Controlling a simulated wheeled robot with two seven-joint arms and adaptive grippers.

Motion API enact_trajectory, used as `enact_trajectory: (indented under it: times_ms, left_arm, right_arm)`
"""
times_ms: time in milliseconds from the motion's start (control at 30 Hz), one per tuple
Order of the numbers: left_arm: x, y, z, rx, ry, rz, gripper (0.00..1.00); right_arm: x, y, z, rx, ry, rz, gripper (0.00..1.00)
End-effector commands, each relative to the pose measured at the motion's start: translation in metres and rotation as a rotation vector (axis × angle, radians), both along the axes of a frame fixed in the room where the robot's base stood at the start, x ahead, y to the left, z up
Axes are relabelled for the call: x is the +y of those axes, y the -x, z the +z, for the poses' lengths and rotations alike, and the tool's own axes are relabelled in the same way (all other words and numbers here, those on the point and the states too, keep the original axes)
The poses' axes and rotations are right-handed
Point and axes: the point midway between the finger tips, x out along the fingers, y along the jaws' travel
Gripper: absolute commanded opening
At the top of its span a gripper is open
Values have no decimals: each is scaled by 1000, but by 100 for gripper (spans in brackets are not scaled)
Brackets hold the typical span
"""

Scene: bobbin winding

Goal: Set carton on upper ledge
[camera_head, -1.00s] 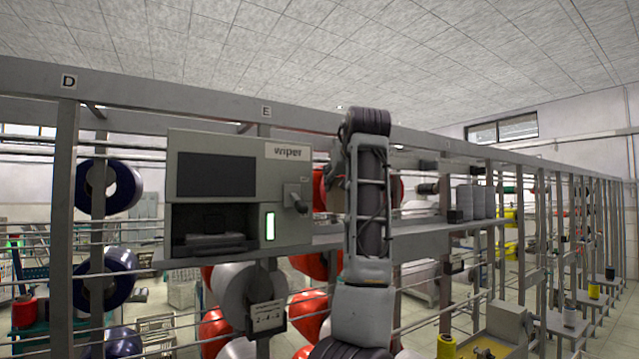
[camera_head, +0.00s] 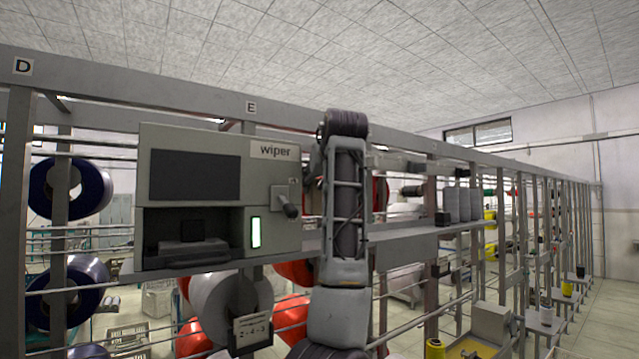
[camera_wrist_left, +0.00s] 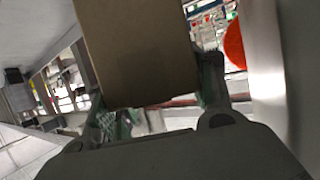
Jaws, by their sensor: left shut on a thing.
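A brown carton (camera_wrist_left: 140,50) fills the upper middle of the left wrist view. My left gripper (camera_wrist_left: 158,98) is shut on it, with one finger on each side; the carton's far end runs out of the picture. In the head view my left arm rises in the middle and largely hides the gripper, and I cannot make out the carton there. The grey upper ledge (camera_head: 405,246) runs along the rack behind the arm, its middle hidden by it. My right gripper is not in view.
A grey wiper machine (camera_head: 195,195) stands on the ledge left of my arm. Between arm and dark box the ledge looks bare. Rack posts and horizontal rails surround it.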

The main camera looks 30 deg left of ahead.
Motion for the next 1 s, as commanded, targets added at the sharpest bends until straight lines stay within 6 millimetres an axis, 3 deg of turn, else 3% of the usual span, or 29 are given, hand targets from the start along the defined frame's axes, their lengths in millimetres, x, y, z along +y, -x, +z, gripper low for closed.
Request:
enact_trajectory:
  times_ms: [333, 1000]
  left_arm:
    - [0, 0, -13, -1, -1, 0, 23]
    - [0, 0, -59, -1, -1, 0, 23]
  right_arm:
    - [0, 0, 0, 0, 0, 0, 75]
    - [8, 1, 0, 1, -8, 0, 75]
